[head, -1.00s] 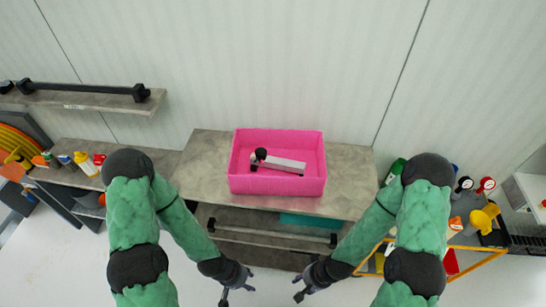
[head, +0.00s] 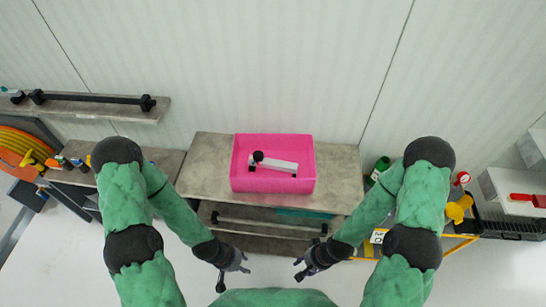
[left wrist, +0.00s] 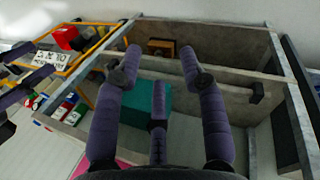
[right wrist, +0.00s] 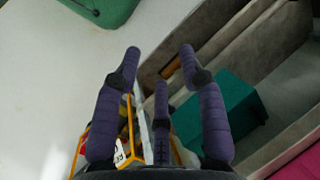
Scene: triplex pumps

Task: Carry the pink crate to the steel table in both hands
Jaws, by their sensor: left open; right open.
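The pink crate (head: 273,186) stands upright on the grey stone-like top of a cabinet (head: 210,160) against the wall. A pale bar-shaped part (head: 278,165) with a black knob lies inside it. My left gripper (head: 232,276) is open and empty, in front of the cabinet and clear of the crate. My right gripper (head: 301,268) is open and empty, on the other side, also apart from the crate. A pink strip of the crate shows at the edge of the right wrist view (right wrist: 300,165). I cannot say for sure which surface is the steel table.
A teal box (right wrist: 215,105) sits on the cabinet's lower shelf. A pale bench (head: 515,190) with a red item stands at the right. A yellow-framed rack (head: 455,248) is beside the cabinet. Shelves with bottles and an orange hose reel (head: 22,150) are at the left.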

